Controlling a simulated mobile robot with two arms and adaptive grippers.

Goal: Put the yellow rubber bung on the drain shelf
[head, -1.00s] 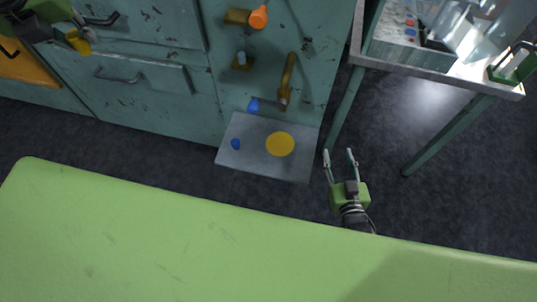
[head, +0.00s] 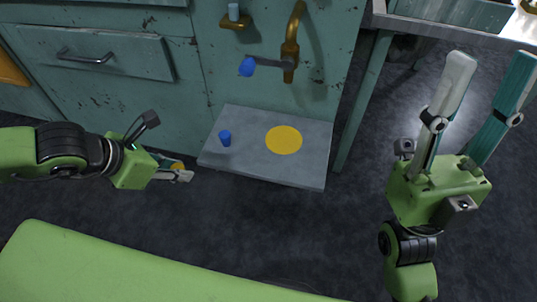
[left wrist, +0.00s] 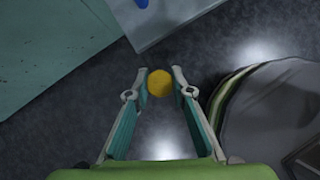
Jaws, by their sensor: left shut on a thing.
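The yellow rubber bung (left wrist: 160,83) is held between the fingertips of my left gripper (left wrist: 160,92) in the left wrist view. In the head view, a small yellow part of the bung (head: 178,165) shows at the fingertips of my left gripper (head: 182,171); the fingers hide the rest. The drain shelf (head: 262,170) is a grey slab at the foot of the green cabinet, just right of the left gripper. A flat yellow disc (head: 283,139) lies on its right half. My right gripper (head: 488,75) is open and empty, right of the shelf.
A small blue bung (head: 225,138) stands on the shelf's left part. A brass tap (head: 292,50) and a blue-ended grey fitting (head: 247,67) are above the shelf. A table leg (head: 360,105) stands right of it.

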